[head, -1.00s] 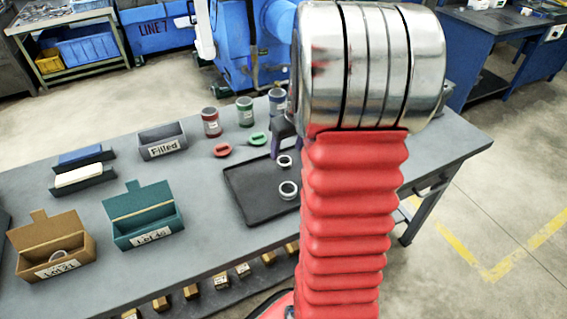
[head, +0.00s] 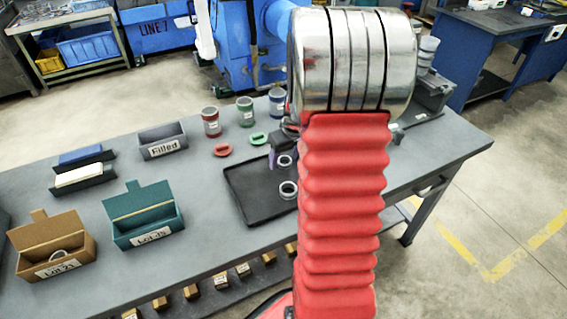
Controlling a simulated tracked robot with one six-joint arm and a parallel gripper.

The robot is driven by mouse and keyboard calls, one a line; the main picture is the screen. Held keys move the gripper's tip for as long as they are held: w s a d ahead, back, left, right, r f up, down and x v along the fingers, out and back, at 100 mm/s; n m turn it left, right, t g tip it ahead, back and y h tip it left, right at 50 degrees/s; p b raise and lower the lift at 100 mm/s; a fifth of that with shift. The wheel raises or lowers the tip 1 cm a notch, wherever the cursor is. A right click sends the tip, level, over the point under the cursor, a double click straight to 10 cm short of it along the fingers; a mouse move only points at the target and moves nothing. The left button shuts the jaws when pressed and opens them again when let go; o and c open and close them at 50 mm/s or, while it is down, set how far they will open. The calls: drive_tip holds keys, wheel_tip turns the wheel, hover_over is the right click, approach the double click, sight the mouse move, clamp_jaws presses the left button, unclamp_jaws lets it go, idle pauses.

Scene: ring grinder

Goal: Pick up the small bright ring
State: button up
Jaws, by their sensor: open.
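The small bright ring (head: 284,161) lies on the dark tray (head: 240,196), toward its back right. A larger bright ring (head: 288,190) lies nearer on the same tray, just left of my red arm. My gripper (head: 282,152) is at the back of the tray, right by the small ring, with its purple finger pads pointing down. The jaws are open and empty. My arm hides part of the gripper and the right part of the tray. I cannot tell the exact height of the fingertips above the ring.
Red (head: 211,122), green (head: 245,112) and blue (head: 277,103) cans stand behind the tray. The grey Filled bin (head: 163,150), teal box (head: 150,230) and brown box (head: 56,267) are at left. A grey device (head: 430,92) stands at the table's right end.

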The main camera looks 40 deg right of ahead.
drive_tip(key=shift+c, duration=0.5)
drive_tip(key=c, duration=1)
